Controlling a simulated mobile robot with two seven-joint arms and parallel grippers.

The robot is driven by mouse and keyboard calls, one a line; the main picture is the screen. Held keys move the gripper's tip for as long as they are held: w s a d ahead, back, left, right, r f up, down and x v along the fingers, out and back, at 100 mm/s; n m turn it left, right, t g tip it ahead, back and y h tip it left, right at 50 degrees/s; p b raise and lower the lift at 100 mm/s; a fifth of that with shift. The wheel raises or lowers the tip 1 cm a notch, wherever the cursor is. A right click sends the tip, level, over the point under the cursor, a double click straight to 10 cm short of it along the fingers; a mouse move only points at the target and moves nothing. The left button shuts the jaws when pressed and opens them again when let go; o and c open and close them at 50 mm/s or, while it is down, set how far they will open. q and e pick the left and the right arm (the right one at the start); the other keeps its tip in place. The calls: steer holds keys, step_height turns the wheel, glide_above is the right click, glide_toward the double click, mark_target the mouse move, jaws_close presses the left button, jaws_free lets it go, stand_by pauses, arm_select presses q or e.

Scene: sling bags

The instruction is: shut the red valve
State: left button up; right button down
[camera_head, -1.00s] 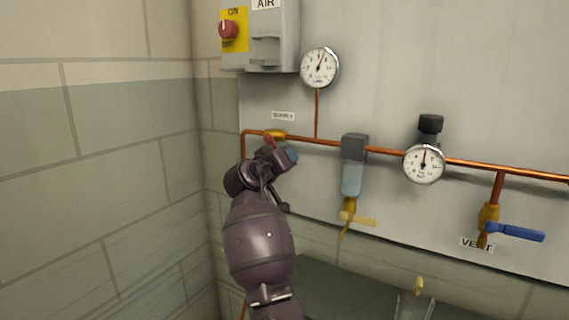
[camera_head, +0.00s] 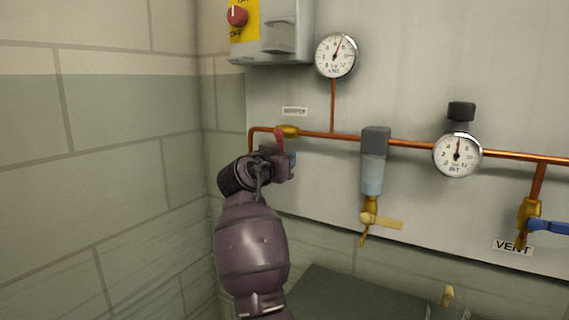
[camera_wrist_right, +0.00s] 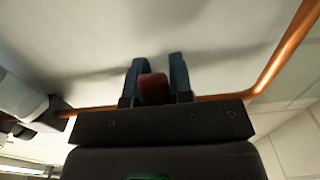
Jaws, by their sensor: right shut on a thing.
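The red valve handle (camera_head: 280,139) sits at a brass valve body (camera_head: 288,131) on the copper pipe, under a small label at the left of the panel. The visible part of the handle runs down from the pipe, across its line, into my gripper. My right gripper (camera_head: 284,160) is just below the pipe, shut on the handle, and hides its lower part. In the right wrist view the red handle (camera_wrist_right: 153,89) lies between the two dark fingers of the gripper (camera_wrist_right: 156,68). My left gripper is out of view.
A round gauge (camera_head: 336,55) stands above the pipe; a filter (camera_head: 373,165) and a second gauge (camera_head: 457,155) are to the right. A blue vent handle (camera_head: 547,226) is at the right edge. A grey switch box (camera_head: 290,32) is above; a block wall (camera_head: 100,150) closes the left.

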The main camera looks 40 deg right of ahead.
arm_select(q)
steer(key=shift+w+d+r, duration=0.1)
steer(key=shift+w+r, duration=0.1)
arm_select(e)
steer(key=c, duration=1)
jaws_free()
steer(key=shift+w, duration=0.1)
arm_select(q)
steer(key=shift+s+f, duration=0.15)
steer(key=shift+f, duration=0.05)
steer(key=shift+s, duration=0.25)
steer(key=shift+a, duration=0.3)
arm_select(e)
steer(key=shift+a, duration=0.1)
